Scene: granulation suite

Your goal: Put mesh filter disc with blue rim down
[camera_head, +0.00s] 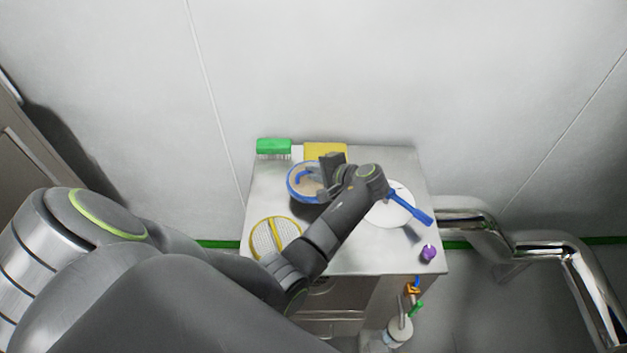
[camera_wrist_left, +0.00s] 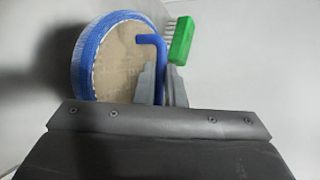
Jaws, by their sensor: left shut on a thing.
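The mesh filter disc with a blue rim (camera_head: 293,188) is at the back left of the steel cabinet top (camera_head: 345,258). Its face is tan, and a bent blue handle shows at it. My left gripper (camera_head: 327,172) is at the disc's right side. In the left wrist view the disc (camera_wrist_left: 88,62) appears large, and my left gripper's fingers (camera_wrist_left: 160,88) are shut on its blue handle. The gripper hides part of the disc. I cannot tell whether the disc touches the top.
A green brush (camera_head: 273,147) and a yellow block (camera_head: 320,150) stand along the back edge. A yellow-rimmed mesh disc (camera_head: 263,240) lies front left. A white disc (camera_head: 385,213), a blue-handled tool (camera_head: 408,205) and a purple knob (camera_head: 428,253) are at the right. The front middle is bare.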

